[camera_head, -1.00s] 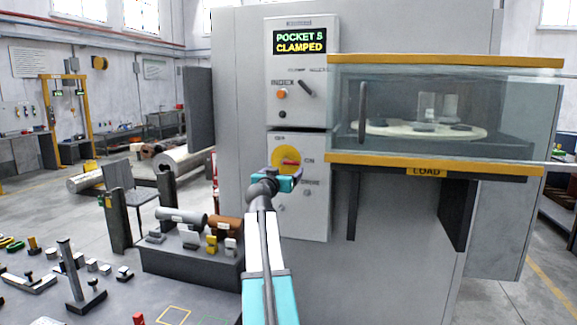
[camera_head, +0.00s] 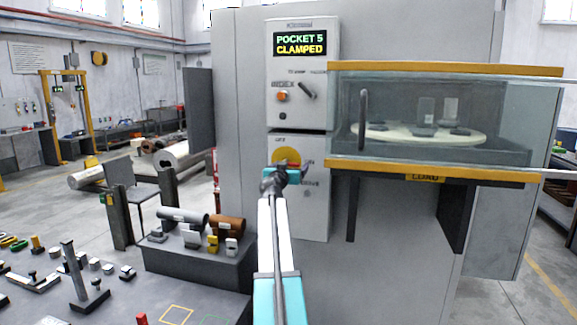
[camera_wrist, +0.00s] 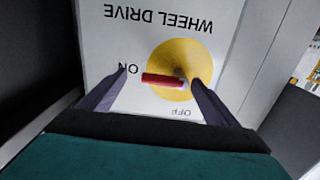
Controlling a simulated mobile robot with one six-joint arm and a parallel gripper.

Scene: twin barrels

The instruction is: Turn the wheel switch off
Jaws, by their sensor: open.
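The wheel switch is a yellow disc (camera_head: 287,155) with a red handle (camera_wrist: 163,81) on the lower grey panel of the machine. In the wrist view the panel appears upside down, with "WHEEL DRIVE", "ON" and "OFF" lettering. The red handle lies across the disc with one end towards "ON". My gripper (camera_wrist: 160,76) is open, with one finger on each side of the handle in that view. I cannot tell whether either finger touches it.
Above is a control panel (camera_head: 303,90) reading "POCKET 5 CLAMPED", with an orange button and a black selector. A glass-fronted chamber (camera_head: 345,110) with a yellow-edged shelf (camera_head: 470,173) juts out to the right. A dark block (camera_head: 200,268) bearing cylinders stands low left.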

